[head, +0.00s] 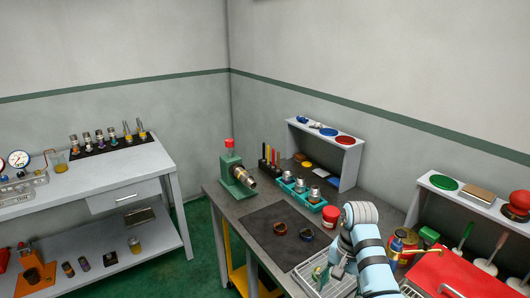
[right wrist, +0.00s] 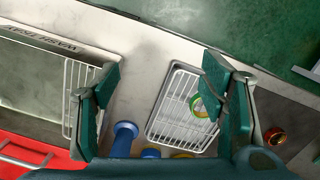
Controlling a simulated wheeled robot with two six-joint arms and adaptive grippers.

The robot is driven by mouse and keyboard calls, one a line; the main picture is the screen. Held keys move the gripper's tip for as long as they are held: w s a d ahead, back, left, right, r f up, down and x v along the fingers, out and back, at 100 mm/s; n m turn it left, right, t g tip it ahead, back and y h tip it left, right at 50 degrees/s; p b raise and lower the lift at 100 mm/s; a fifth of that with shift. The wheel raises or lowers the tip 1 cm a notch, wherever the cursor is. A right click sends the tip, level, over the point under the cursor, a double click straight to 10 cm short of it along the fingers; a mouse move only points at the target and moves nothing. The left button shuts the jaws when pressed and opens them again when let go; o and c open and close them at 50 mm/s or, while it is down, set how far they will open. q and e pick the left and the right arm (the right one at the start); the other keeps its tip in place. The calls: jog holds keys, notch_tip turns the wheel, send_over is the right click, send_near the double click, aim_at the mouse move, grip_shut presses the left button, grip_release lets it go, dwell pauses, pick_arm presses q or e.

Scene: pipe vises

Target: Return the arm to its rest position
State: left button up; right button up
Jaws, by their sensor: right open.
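My right arm (head: 368,258), light blue with black bands, reaches over the front right of the grey bench in the head view. My right gripper (right wrist: 160,78) is open in the right wrist view, its two dark green fingers wide apart with nothing between them. Below it is a white wire rack (right wrist: 172,122), which also shows in the head view (head: 310,281), partly behind the arm. A green and yellow ring (right wrist: 198,107) is at the rack, partly hidden by the right finger. My left gripper is not in view.
A green vise (head: 235,178) stands at the bench's far left. A red jar (head: 330,216) is close to the arm. A red toolbox (head: 455,274) stands at the right.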

jog(key=s+d+f+n+t+h, duration=0.1)
jog(key=s+d+f+n+t, duration=0.3)
jog(key=s+f, duration=0.85)
jog(key=s+d+r+n, duration=0.1)
jog(key=s+r+n, duration=0.1)
jog(key=s, duration=0.6)
jog(key=s+d+r+n, duration=0.1)
jog(key=s+r+n, duration=0.1)
jog(key=s, duration=0.7)
notch_tip(320, 180, down, 21)
jog(key=d+b, duration=0.2)
jog(key=b, duration=0.1)
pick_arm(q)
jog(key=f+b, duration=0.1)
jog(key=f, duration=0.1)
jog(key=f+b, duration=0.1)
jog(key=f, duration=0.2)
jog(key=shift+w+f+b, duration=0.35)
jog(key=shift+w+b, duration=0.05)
pick_arm(e)
jog(key=s+f+g, duration=0.1)
jog(key=s+f, duration=1.4)
jog(key=f, duration=0.2)
jog(key=shift+g+h, duration=0.3)
jog(key=shift+g, duration=0.1)
jog(key=shift+d, duration=0.1)
